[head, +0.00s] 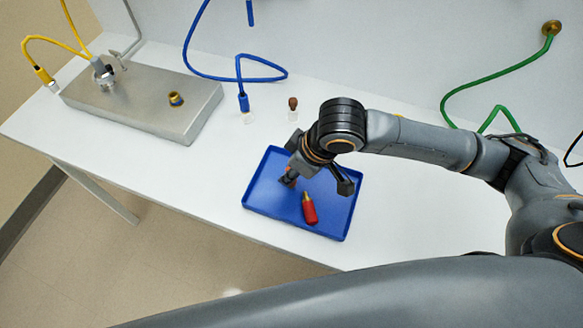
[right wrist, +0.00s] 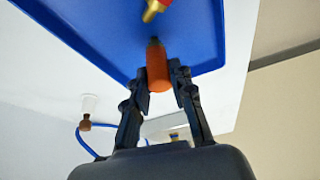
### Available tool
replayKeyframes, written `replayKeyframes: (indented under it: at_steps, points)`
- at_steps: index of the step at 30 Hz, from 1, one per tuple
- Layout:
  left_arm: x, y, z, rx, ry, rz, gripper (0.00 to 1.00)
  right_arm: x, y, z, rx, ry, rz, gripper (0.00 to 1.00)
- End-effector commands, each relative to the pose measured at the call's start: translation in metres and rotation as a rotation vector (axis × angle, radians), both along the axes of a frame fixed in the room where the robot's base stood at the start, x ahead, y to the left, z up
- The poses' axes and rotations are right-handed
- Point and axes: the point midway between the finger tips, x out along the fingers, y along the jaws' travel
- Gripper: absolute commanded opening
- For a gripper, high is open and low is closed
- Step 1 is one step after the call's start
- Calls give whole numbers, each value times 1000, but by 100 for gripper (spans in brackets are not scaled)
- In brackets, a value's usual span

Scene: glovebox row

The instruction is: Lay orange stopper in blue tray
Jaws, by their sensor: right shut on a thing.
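The orange stopper (right wrist: 158,68) is an orange cylinder with a dark narrow end. It sits between the two fingers of my right gripper (right wrist: 161,78), which is shut on it. In the head view my right gripper (head: 289,179) is low over the left part of the blue tray (head: 264,199), and only a bit of the stopper shows there. The tray also shows in the right wrist view (right wrist: 100,30). I cannot tell whether the stopper touches the tray floor. My left gripper is out of view.
A red piece with a brass tip (head: 309,210) lies in the tray, close to my right gripper. A brown-topped vial (head: 292,107) and a blue hose connector (head: 243,103) stand behind the tray. A metal block (head: 140,108) is at the left. The table left of the tray is clear.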

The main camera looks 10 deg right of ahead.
Motion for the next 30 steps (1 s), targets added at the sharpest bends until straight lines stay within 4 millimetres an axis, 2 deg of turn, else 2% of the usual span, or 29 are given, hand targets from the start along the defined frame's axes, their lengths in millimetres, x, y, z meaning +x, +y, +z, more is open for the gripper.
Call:
replayKeyframes:
  at_steps: [10, 11, 13, 14, 23, 26, 30]
  points:
    - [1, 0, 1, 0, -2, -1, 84, 0, 0, -3, 0, 1, -1, 0]
    - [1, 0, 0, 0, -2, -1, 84, 0, 0, -3, -1, 1, 0, 29]
    - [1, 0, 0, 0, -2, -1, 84, 0, 0, -3, -1, 1, 0, 44]
    - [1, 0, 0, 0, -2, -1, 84, 0, 0, -3, -1, 1, 0, 46]
    - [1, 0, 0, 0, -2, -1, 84, 0, 0, -2, 1, -1, 0, 46]
    - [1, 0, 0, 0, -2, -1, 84, -1, -1, 6, 2, -3, 0, 46]
    - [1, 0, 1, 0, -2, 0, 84, -7, -8, 27, 1, -4, 0, 46]
